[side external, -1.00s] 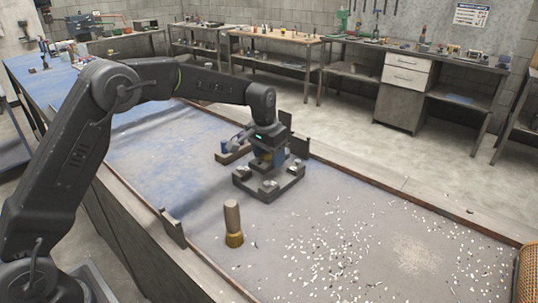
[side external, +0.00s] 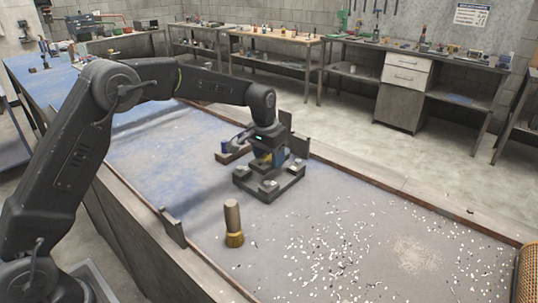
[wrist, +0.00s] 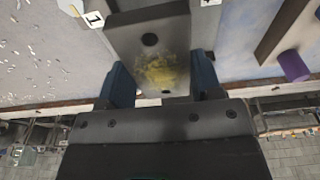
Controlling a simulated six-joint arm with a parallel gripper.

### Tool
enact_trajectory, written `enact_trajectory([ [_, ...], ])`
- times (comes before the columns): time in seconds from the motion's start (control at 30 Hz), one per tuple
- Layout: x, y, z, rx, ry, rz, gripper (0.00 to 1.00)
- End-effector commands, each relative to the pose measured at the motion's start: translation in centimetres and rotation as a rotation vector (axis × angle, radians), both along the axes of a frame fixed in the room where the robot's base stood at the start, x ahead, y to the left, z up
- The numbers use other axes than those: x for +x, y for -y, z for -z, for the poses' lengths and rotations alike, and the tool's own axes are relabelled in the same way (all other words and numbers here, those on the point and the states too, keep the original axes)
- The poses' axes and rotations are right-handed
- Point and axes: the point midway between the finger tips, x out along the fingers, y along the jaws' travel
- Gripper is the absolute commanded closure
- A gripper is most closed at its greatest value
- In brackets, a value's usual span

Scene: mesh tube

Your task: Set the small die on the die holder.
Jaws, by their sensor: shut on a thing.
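The die holder (side external: 281,191) is a dark square base with raised blocks at its corners, standing on the dusty table. My gripper (side external: 266,162) is low over its middle, pointing down. In the wrist view its two blue fingers (wrist: 161,88) are shut on the small die (wrist: 127,35), a dark grey block with round holes and a yellow patch on its face. In the side view the die is mostly hidden by the fingers. I cannot tell whether it touches the holder.
A brush (side external: 233,217) with yellow bristles stands upright at the front. Upright dark plates (side external: 173,228) stand at the table edges. Pale chips (side external: 335,245) litter the right side.

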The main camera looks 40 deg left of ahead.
Motion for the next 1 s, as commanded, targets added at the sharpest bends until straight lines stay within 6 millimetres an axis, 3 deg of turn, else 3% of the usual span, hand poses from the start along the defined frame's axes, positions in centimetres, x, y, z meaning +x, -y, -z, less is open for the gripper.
enact_trajectory([
  [1.0,0.1,0.0,1.0,0.000,0.004,0.000,0.85],
])
